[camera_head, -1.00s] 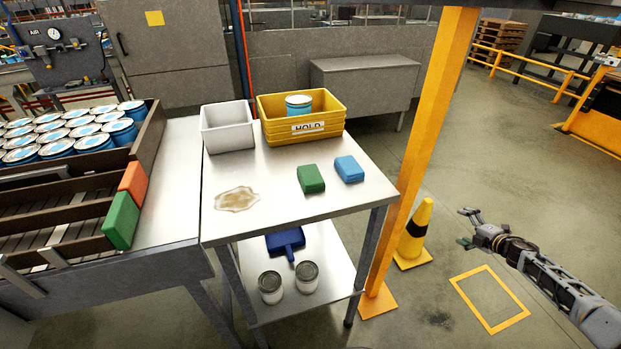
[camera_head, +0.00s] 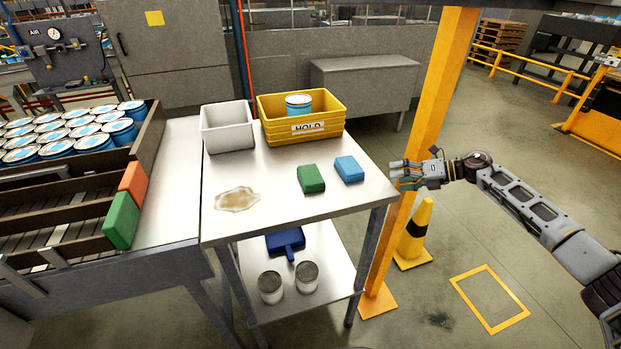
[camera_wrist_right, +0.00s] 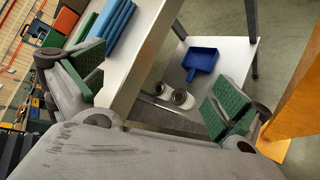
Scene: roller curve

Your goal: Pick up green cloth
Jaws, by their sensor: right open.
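The green cloth (camera_head: 311,179) is a small folded block lying on the metal table, left of the folded blue cloth (camera_head: 349,169). In the right wrist view the green cloth (camera_wrist_right: 93,27) shows near the upper left, beside the blue cloth (camera_wrist_right: 116,30). My right gripper (camera_head: 400,174) is at the table's right edge, right of both cloths, with the blue cloth between it and the green one. Its fingers are apart and empty; in the wrist view the green finger pads (camera_wrist_right: 157,82) are spread wide. My left gripper is in no view.
The table (camera_head: 270,175) also bears a brown spill (camera_head: 237,199), a white bin (camera_head: 228,141) and a yellow HOLD bin (camera_head: 302,130) with a can. A yellow post (camera_head: 432,105) stands close by the right arm. A lower shelf holds a blue dustpan (camera_head: 286,241) and cans.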

